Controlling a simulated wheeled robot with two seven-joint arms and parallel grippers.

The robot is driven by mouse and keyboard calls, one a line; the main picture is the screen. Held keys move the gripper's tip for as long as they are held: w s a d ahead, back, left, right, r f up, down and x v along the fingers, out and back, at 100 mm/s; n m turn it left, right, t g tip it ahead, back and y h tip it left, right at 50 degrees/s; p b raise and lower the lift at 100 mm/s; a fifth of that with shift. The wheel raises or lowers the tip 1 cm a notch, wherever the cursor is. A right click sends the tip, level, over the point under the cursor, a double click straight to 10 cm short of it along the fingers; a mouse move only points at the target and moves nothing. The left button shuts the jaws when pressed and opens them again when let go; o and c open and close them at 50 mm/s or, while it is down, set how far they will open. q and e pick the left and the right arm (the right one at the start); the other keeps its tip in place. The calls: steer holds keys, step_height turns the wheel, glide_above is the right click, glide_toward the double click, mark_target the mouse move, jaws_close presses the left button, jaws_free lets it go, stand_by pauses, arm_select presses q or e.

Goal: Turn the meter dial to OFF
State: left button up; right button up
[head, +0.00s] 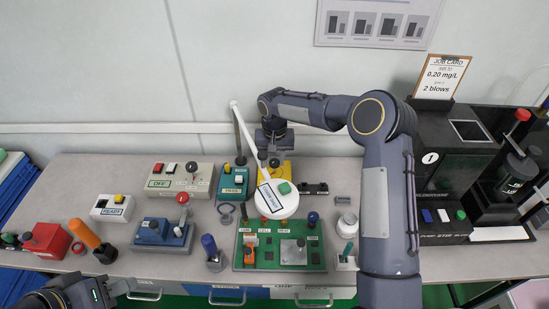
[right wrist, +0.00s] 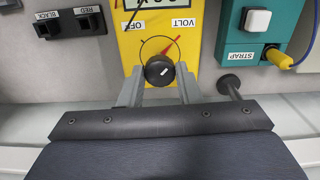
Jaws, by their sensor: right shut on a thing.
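The yellow meter (head: 288,171) stands at the back middle of the bench, partly hidden by my right gripper (head: 275,150) and a white lamp head. In the right wrist view its yellow face (right wrist: 199,42) appears upside down, with OFF on the left and VOLT on the right. The black round dial (right wrist: 158,70) sits between the two fingers of my right gripper (right wrist: 160,88), which is shut on it. A red line runs from the dial towards the VOLT side. My left gripper (head: 97,292) is at the bottom left edge, away from the meter; its fingers are not clear.
The round white lamp (head: 285,206) hangs in front of the meter. A teal STRAP box (right wrist: 240,45) and a black-and-red socket block (right wrist: 70,22) flank the meter. A green circuit board (head: 248,262), blue box (head: 160,233) and orange-handled tool (head: 88,235) lie nearer the front.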

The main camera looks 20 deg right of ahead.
steer(key=n, duration=0.8)
steer(key=shift+n, duration=0.4)
steer(key=n, duration=0.4)
steer(key=shift+n, duration=0.3)
steer(key=shift+n+p, duration=0.3)
steer(key=shift+n, duration=1.7)
steer(key=o, duration=1)
steer(key=shift+c, duration=0.2)
steer(key=shift+r, duration=0.1)
